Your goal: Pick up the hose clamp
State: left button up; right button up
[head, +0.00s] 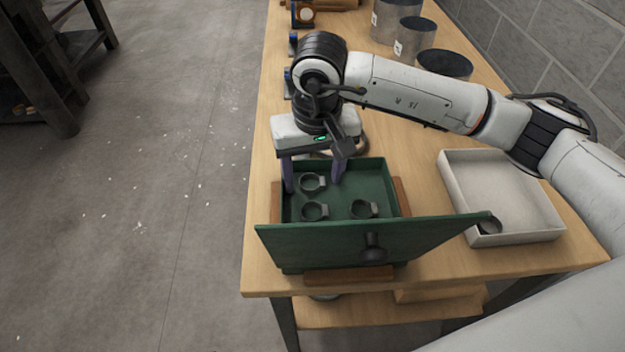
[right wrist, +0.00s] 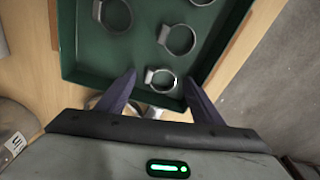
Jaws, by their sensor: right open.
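Several grey ring-shaped hose clamps lie in the green box (head: 376,176). One hose clamp (head: 312,183) is nearest my right gripper (head: 314,186); it also shows in the right wrist view (right wrist: 160,86). Two others, a front-left clamp (head: 315,212) and a front-right clamp (head: 363,209), lie nearer the lowered green panel. My right gripper points down at the box's far-left part. Its purple fingers are open, one on each side of the nearest clamp, with gaps between. Whether the tips reach the floor is unclear. My left gripper is not in view.
The green panel (head: 330,243) with a dark knob slants across the box's front. A pale tray (head: 507,185) stands to the right, with a dark round thing at its front corner. Metal cylinders (head: 413,40) stand at the back. Bare tabletop (head: 425,170) lies between box and tray.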

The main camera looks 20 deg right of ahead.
jog(key=shift+c, duration=0.2)
jog(key=c, duration=1.1)
jog(key=shift+o, duration=0.2)
